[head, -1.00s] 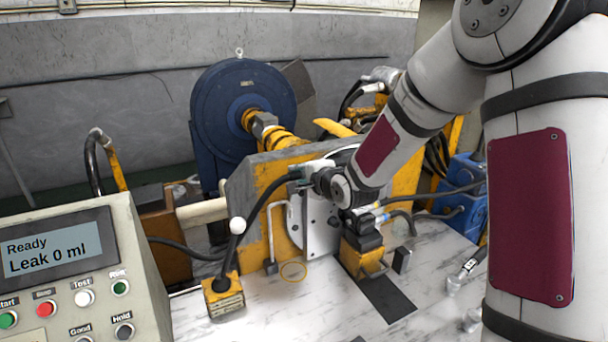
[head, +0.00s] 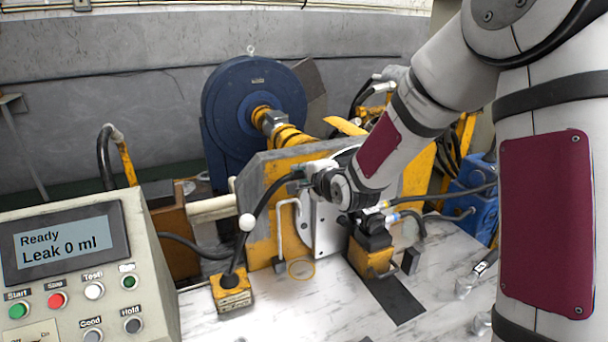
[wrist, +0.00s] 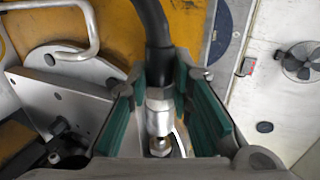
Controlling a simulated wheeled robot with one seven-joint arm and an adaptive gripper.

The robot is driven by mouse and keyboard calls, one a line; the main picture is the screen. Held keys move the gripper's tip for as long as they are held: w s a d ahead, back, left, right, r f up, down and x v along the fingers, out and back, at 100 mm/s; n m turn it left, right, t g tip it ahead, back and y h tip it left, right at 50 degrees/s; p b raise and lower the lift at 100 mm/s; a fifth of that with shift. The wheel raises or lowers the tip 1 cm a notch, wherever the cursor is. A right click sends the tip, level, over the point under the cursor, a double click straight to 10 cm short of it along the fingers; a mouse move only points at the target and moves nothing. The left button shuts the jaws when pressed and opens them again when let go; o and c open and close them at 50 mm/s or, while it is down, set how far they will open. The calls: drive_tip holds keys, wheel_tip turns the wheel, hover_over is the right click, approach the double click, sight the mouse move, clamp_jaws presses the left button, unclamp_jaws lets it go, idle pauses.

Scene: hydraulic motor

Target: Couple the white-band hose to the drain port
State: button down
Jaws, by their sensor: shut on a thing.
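My gripper (head: 308,172) is at the upright metal plate in front of the motor. In the wrist view its green-padded fingers (wrist: 165,100) are shut on the metal end of a black hose (wrist: 152,25). A pale band shows on that metal end (wrist: 158,118). A small metal fitting (wrist: 160,146), perhaps the drain port, lies in line with the hose end. I cannot tell whether they are joined. My gripper hides this spot in the head view.
A control box (head: 75,260) at the left reads "Ready, Leak 0 ml". A bent metal pipe (head: 280,230) stands close beside the plate (head: 325,232). The yellow block (head: 232,291), a black-topped yellow block (head: 370,256) and more hoses are nearby. The front bench is mostly clear.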

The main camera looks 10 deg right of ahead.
drive_tip(key=shift+s+d+p, duration=0.25)
drive_tip(key=shift+s+p, duration=0.3)
drive_tip(key=shift+s, duration=0.65)
drive_tip(key=shift+s+d+p, duration=0.25)
drive_tip(key=shift+s+p, duration=0.3)
drive_tip(key=shift+s, duration=0.65)
wheel_tip(320, 180, down, 16)
drive_tip(key=b, duration=1.1)
drive_tip(key=shift+f+b, duration=0.25)
drive_tip(key=shift+b, duration=0.05)
drive_tip(key=shift+d, duration=0.15)
drive_tip(key=w+d+p, duration=0.1)
drive_tip(key=d+p, duration=0.1)
drive_tip(key=d, duration=0.5)
drive_tip(key=shift+w, duration=0.25)
drive_tip(key=shift+w+d+p, duration=0.2)
drive_tip(key=shift+d+p, duration=0.35)
drive_tip(key=shift+d, duration=0.55)
idle(0.8)
drive_tip(key=c, duration=1.4)
unclamp_jaws()
drive_tip(key=shift+o, duration=0.2)
